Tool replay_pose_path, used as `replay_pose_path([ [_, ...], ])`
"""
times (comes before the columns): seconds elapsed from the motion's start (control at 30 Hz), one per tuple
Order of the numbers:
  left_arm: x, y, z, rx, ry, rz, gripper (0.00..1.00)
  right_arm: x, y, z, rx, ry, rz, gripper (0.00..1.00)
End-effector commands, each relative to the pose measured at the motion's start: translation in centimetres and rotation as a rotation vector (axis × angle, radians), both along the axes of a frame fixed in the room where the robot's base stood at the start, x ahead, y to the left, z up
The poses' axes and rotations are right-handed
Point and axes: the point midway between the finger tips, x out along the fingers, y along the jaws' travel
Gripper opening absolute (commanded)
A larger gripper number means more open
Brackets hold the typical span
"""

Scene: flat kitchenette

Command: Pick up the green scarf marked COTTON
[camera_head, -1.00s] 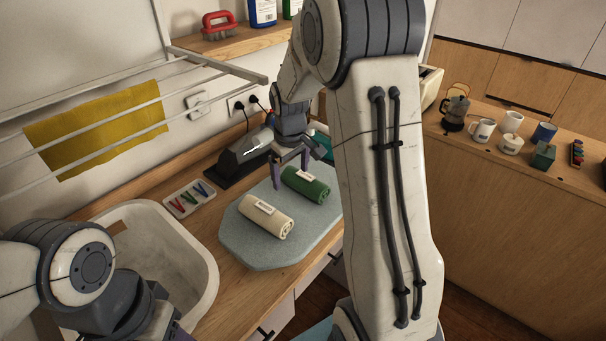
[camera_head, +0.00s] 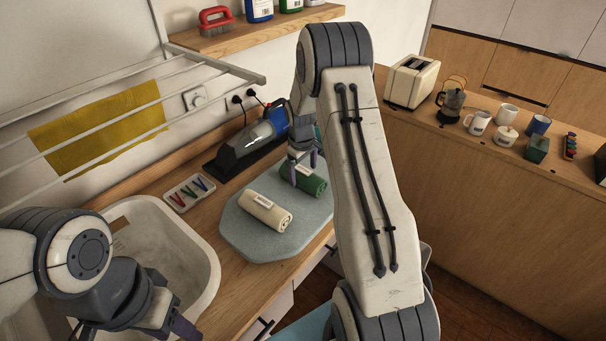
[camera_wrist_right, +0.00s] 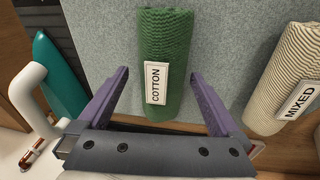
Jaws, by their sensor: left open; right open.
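The green scarf (camera_head: 315,184) is rolled up and lies on the grey-blue pad (camera_head: 245,248). In the right wrist view the scarf (camera_wrist_right: 165,35) shows a white label reading COTTON. My right gripper (camera_head: 299,176) is open at the scarf, partly hiding it in the head view. In the wrist view the purple fingers of this gripper (camera_wrist_right: 159,74) stand on either side of the roll, with gaps; I cannot tell how far down they reach. My left gripper (camera_head: 180,326) is open at the bottom left, partly cut off, away from the scarves.
A cream scarf (camera_head: 265,211) labelled MIXED (camera_wrist_right: 288,75) lies beside the green one. A hand vacuum (camera_head: 250,146) and a tray of pegs (camera_head: 188,192) stand behind and left. The sink (camera_head: 165,245) and drying rack (camera_head: 215,67) are at left.

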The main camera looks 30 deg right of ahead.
Motion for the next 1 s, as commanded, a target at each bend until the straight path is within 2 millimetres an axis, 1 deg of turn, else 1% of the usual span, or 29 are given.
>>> replay_pose_path([
  [0.03, 0.0, 0.0, 0.9, 0.000, 0.000, 0.000, 0.50, -0.1, 0.0, -0.4, 0.001, 0.004, 0.000, 1.00],
  [0.1, 0.0, 0.0, 1.0, 0.000, 0.000, 0.000, 0.50, 0.2, -0.2, -1.4, 0.001, 0.002, -0.001, 1.00],
  [0.2, 0.0, 0.0, 1.2, 0.000, 0.000, 0.000, 0.50, 0.2, -0.3, -2.2, 0.000, 0.001, -0.001, 1.00],
  [0.43, 0.0, 0.0, 1.1, 0.000, 0.000, 0.000, 0.50, 0.3, -0.3, -2.5, 0.000, -0.002, -0.001, 1.00],
  [0.47, 0.0, 0.0, 1.1, 0.000, 0.000, 0.000, 0.50, 0.3, -0.3, -2.5, 0.000, -0.002, -0.001, 0.96],
  [0.5, 0.0, 0.0, 1.1, 0.000, 0.000, 0.000, 0.50, 0.3, -0.3, -2.5, 0.000, -0.002, -0.001, 0.81],
  [0.57, 0.0, 0.0, 1.1, 0.000, 0.000, 0.000, 0.50, 0.3, -0.3, -2.5, 0.000, -0.002, -0.001, 0.58],
  [0.6, 0.0, 0.0, 1.1, 0.000, 0.000, 0.000, 0.50, 0.3, -0.3, -2.5, 0.000, -0.002, -0.001, 0.43],
  [0.63, 0.0, 0.0, 1.1, 0.000, 0.000, 0.000, 0.50, 0.3, -0.3, -2.4, 0.000, -0.002, -0.001, 0.31],
  [0.67, 0.0, 0.0, 1.1, 0.000, 0.000, 0.000, 0.50, 0.3, -0.3, -2.4, 0.000, -0.002, -0.001, 0.29],
  [0.87, 0.0, 0.0, 1.1, 0.000, 0.000, 0.000, 0.50, 0.4, -0.3, -2.4, 0.000, -0.002, -0.001, 0.29],
  [1.0, 0.0, 0.0, 0.7, 0.000, 0.000, 0.000, 0.50, 0.4, -0.3, -1.9, -0.001, -0.004, -0.001, 0.29],
])
